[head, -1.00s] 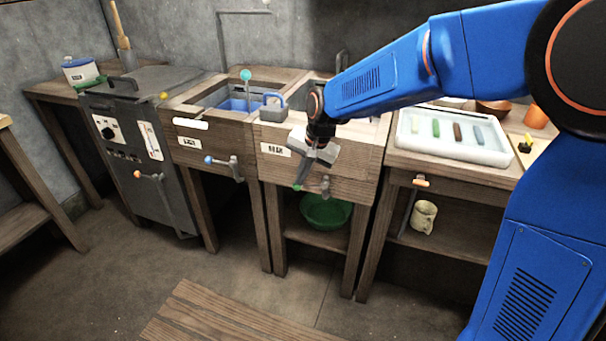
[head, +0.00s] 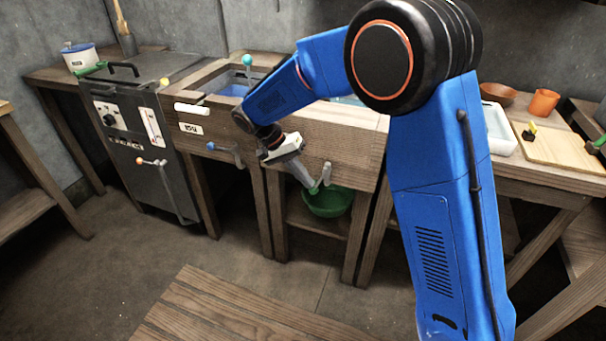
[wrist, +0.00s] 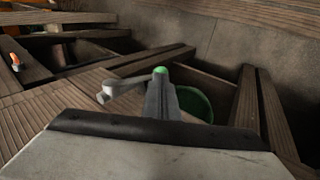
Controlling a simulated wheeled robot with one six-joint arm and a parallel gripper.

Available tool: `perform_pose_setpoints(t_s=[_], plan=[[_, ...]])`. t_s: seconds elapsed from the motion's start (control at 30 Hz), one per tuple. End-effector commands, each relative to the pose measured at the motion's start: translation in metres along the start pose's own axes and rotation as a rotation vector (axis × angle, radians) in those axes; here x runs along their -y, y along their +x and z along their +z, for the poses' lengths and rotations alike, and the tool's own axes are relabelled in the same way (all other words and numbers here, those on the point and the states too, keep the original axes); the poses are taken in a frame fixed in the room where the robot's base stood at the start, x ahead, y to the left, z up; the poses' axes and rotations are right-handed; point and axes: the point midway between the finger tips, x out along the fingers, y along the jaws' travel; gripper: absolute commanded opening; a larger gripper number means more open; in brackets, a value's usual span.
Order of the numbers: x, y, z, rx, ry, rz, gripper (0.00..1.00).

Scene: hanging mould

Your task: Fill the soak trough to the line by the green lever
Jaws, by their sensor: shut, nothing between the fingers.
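The soak trough is a wooden trough (head: 350,135) right of the blue-watered basin. My arm hides most of its inside. A small pale bluish patch shows past the arm, and I cannot see a fill line. The green lever's knob (head: 313,190) hangs down and left of its grey valve (head: 327,172) on the trough's front. My gripper (head: 309,186) is shut and empty, with its fingertips at the green knob. In the wrist view the fingers (wrist: 163,84) meet the green knob (wrist: 160,70); I cannot tell whether they touch.
A blue-knobbed lever (head: 211,146) is on the neighbouring basin, and an orange-knobbed one (head: 139,161) on the grey cabinet (head: 130,130). A green bowl (head: 328,203) sits on the shelf below the trough. A slatted wooden platform (head: 220,305) lies on the floor in front.

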Motion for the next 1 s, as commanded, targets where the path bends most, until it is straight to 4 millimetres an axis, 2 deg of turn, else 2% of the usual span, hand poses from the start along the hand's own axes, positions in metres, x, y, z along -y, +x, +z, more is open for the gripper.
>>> perform_pose_setpoints(t_s=[0.23, 0.6, 1.0], plan=[[0.0, 0.015, 0.002, 0.0, -0.023, 0.194, 0.0], [-0.005, 0.028, 0.003, 0.0, -0.021, 0.184, 0.0], [-0.006, 0.033, 0.004, 0.002, -0.022, 0.184, 0.0]])
